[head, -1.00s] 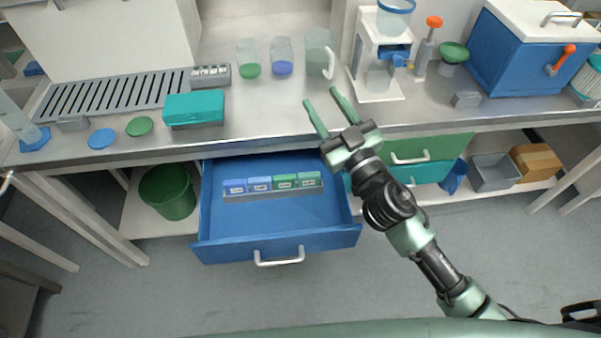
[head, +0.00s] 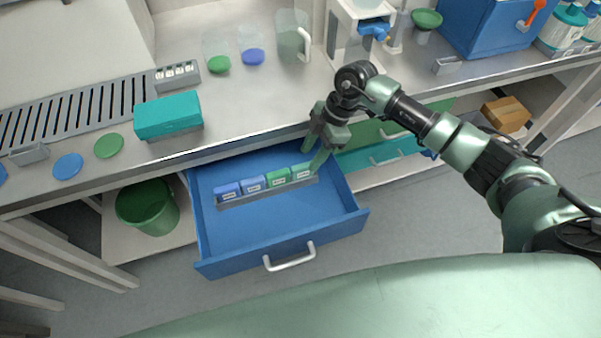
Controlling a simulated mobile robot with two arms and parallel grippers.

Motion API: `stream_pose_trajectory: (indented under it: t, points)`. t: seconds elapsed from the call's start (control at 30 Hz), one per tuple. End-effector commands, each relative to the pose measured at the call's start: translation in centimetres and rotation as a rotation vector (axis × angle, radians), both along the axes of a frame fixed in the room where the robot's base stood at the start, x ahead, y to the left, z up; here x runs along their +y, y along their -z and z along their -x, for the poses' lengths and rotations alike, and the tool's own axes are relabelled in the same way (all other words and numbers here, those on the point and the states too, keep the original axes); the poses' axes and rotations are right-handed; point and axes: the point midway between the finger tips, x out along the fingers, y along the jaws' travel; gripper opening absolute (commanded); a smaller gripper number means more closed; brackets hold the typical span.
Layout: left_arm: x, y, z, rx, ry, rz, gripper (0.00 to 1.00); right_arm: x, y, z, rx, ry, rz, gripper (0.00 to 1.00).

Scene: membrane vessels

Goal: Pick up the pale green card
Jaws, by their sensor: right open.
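A narrow grey holder (head: 268,195) in the open blue drawer carries a row of small labelled cards. From left they are blue (head: 227,190), paler blue (head: 252,184), green (head: 278,177) and, at the right end, the pale green card (head: 303,171). The two greens differ only slightly in shade. My right gripper (head: 310,160) is open, with green fingers pointing down at the right end of the row. One fingertip overlaps the pale green card in the picture; I cannot tell whether it touches. Nothing is between the fingers that I can make out. My left gripper is not in view.
The blue drawer (head: 245,235) is pulled out below the bench (head: 235,115), whose front edge lies just behind my gripper. A teal box (head: 168,114), a small grey holder (head: 177,75) and clear vessels stand on the bench. A green bin (head: 148,208) is left of the drawer.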

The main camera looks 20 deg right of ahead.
Motion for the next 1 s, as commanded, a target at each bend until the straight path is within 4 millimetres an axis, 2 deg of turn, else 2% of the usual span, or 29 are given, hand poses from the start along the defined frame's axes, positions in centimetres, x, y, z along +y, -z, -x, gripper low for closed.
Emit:
stream_pose_trajectory:
  t: [0.03, 0.17, 0.5, 0.77, 0.83, 0.93, 1.0]
  points:
    - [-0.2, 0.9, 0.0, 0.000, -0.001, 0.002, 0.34, 0.3, 0.9, 0.0, 0.000, -0.001, -0.001, 0.44]
    - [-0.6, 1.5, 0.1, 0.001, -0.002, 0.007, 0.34, 0.6, 1.5, 0.0, -0.002, -0.001, -0.002, 0.44]
    - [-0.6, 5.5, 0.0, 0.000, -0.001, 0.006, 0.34, 2.3, 5.6, 0.1, -0.002, -0.003, -0.005, 0.44]
    - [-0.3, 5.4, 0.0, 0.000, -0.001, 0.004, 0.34, 2.4, 5.5, 0.1, -0.002, -0.002, -0.004, 0.44]
    - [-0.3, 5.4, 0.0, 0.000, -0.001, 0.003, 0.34, 2.4, 5.5, 0.1, -0.002, -0.002, -0.004, 0.30]
    - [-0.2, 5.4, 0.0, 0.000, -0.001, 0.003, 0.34, 2.4, 5.5, 0.1, -0.002, -0.002, -0.005, 0.02]
    - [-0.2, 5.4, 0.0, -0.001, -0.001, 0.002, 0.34, 2.4, 5.5, 0.1, -0.002, -0.002, -0.005, 0.00]
